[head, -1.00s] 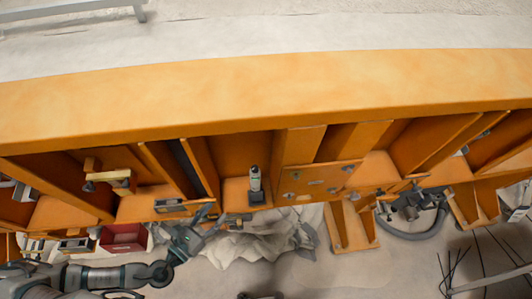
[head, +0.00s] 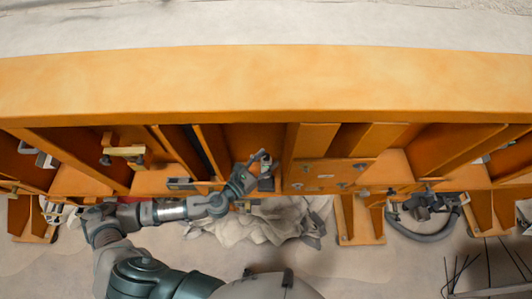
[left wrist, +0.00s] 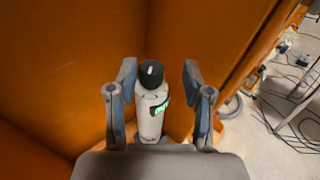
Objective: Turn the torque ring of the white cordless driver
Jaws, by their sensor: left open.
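The white cordless driver (left wrist: 150,118) stands upright in the left wrist view, with a black end (left wrist: 150,74) on top and a green patch on its side. I cannot clearly make out a separate torque ring. My left gripper (left wrist: 157,80) is open, with one finger on each side of the driver's upper part and visible gaps to both. In the head view my left gripper (head: 258,164) is at the orange frame's ledge and hides much of the driver. My right gripper is not in view.
The orange frame (head: 260,85) has upright ribs and a wall close around the driver. A holed orange plate (head: 325,175) is to its right. A crumpled pale cloth (head: 265,222) lies below; a grey hose (head: 425,232) and cables are further right.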

